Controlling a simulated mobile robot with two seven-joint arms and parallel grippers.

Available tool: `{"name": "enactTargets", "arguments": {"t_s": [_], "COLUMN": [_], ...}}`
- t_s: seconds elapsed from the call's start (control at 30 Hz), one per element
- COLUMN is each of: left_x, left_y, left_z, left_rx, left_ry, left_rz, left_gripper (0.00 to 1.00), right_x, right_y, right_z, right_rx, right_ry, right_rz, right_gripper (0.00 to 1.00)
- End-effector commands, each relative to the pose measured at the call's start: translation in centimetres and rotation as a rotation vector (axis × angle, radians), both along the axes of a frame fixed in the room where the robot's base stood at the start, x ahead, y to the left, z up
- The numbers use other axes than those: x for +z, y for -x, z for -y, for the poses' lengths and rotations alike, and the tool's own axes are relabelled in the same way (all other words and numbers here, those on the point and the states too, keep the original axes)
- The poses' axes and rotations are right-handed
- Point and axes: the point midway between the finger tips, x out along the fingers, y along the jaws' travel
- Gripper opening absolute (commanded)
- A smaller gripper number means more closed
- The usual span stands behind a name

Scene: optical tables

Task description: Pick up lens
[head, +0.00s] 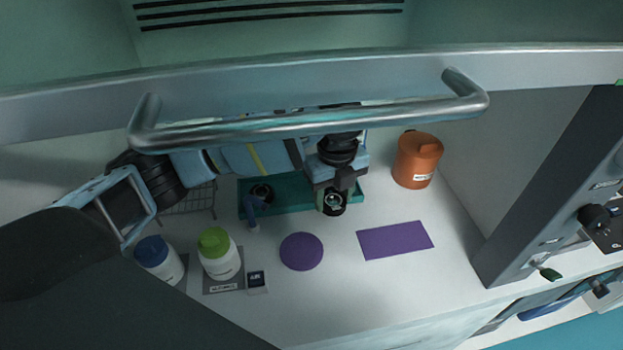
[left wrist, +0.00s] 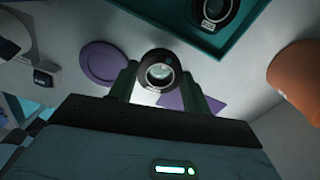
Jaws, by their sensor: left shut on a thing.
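My left gripper (head: 334,200) is shut on a lens (head: 333,204) in a round black mount with a pale glass centre. It holds the lens at the front edge of the teal tray (head: 289,206). In the left wrist view the lens (left wrist: 160,74) sits between the green fingers of the left gripper (left wrist: 162,82). A second round black-mounted part (head: 262,191) lies in the tray; it also shows in the left wrist view (left wrist: 215,14). My right gripper is not in view.
A purple disc (head: 301,251) and a purple rectangle (head: 395,240) lie in front. An orange container (head: 417,159) stands right. A green-capped bottle (head: 219,254) and a blue-capped bottle (head: 158,260) stand left. A metal handle bar (head: 310,120) crosses above my arm.

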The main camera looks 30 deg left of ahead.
Motion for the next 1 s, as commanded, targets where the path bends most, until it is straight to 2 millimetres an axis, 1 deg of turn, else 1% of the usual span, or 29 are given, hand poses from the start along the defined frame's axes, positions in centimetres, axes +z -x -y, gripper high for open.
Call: {"name": "enactTargets", "arguments": {"t_s": [0.03, 0.1, 0.2, 0.33, 0.5, 1.0], "left_x": [0.1, 0.2, 0.3, 0.4, 0.5, 0.5], "left_y": [0.4, 0.9, 1.3, 1.7, 1.9, 1.9], "left_z": [1.1, 2.2, 3.5, 4.4, 4.9, 4.8], "left_rx": [-0.005, -0.004, -0.002, -0.001, 0.000, 0.000], "left_ry": [0.001, 0.000, 0.000, -0.001, -0.001, -0.001], "left_rz": [-0.001, 0.000, 0.000, 0.000, 0.000, 0.000], "left_gripper": [0.25, 0.25, 0.25, 0.25, 0.25, 0.25], "right_x": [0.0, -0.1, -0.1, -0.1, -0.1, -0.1], "right_y": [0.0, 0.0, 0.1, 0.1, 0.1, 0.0], "right_z": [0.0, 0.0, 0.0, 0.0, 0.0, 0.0], "right_rx": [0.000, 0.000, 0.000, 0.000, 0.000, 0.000], "right_ry": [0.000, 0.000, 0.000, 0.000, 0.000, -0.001], "right_rz": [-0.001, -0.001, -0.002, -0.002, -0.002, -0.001], "right_gripper": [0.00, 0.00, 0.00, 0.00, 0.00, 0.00]}}
